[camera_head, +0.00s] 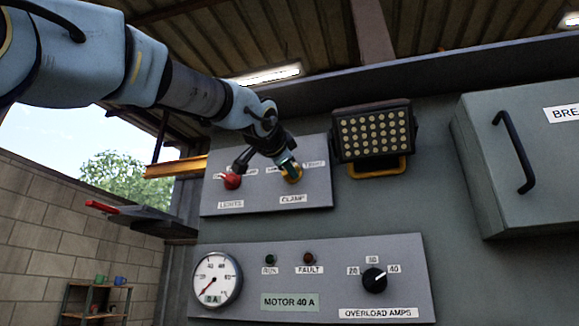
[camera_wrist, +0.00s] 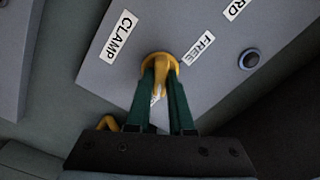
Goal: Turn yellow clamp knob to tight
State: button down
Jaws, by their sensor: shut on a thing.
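The yellow clamp knob (camera_head: 291,174) sits on the upper grey panel, above the CLAMP label (camera_head: 293,199). In the wrist view the knob (camera_wrist: 158,59) has a round yellow base with a raised grip bar. My gripper (camera_head: 287,163) is at the knob. In the wrist view its two green fingers (camera_wrist: 163,88) are shut on the bar, one on each side. A FREE label (camera_wrist: 199,48) lies beside the knob in that view. Another label is mostly hidden between the fingers. I cannot tell exactly which mark the knob points to.
A red knob (camera_head: 232,181) above LIGHTS is close left of my gripper. A lamp (camera_head: 373,132) with a yellow bracket juts out to the right. A grey box with a handle (camera_head: 514,152) is farther right. The lower panel holds a gauge (camera_head: 217,279) and a black dial (camera_head: 374,280).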

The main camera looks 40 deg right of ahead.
jog(key=shift+m, duration=0.3)
jog(key=c, duration=0.8)
grip_release()
jog(key=b+v, duration=0.3)
jog(key=v, duration=0.7)
jog(key=shift+s+a+b, duration=0.15)
jog(key=shift+a+b, duration=0.2)
jog(key=shift+b, duration=0.05)
jog(key=shift+f, duration=0.1)
